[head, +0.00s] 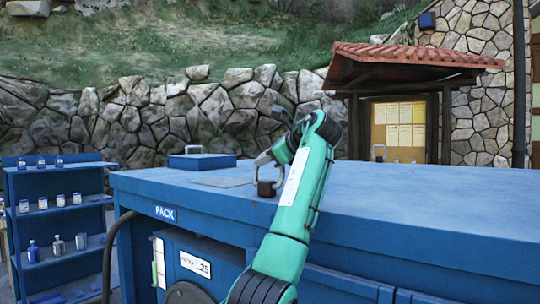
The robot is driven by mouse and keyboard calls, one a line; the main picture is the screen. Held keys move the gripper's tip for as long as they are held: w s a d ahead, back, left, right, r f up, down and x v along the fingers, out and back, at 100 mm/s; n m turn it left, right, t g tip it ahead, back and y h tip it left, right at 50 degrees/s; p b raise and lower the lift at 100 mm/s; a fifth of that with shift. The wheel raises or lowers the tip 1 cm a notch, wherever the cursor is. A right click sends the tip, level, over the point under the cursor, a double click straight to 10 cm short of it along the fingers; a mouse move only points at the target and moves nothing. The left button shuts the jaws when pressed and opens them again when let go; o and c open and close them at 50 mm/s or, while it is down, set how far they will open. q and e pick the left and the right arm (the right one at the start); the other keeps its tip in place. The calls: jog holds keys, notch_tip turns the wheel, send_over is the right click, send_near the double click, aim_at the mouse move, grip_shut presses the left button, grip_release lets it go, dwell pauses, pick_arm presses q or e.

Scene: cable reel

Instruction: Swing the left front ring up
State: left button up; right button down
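The left front ring (262,161) shows as a grey curved piece above a dark brown mount (267,188), near the front edge of the blue box top (420,200). It seems raised from the top, but my arm covers its right side. My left gripper (275,154) is at the ring, at the end of my green arm. Its fingers are mostly hidden by the wrist and hard to tell from the grey ring. I cannot tell whether they are shut on it. My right gripper is not in view.
A blue lid with a handle (203,161) and a flat grey plate (221,182) are left of my gripper. A blue shelf (62,185) with small bottles stands at far left. The box top's right side is clear.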

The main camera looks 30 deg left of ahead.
pick_arm(q)
jog(key=shift+a, duration=0.2)
jog(key=shift+d+r, duration=0.15)
jog(key=shift+d, duration=0.15)
jog(key=shift+s+d+b, duration=0.1)
jog(key=shift+d+b, duration=0.25)
jog(key=shift+d, duration=0.15)
jog(key=b+v, duration=0.5)
jog(key=v, duration=0.7)
jog(key=shift+s+d+r, duration=0.15)
jog(key=shift+d+r, duration=0.1)
jog(key=shift+r, duration=0.05)
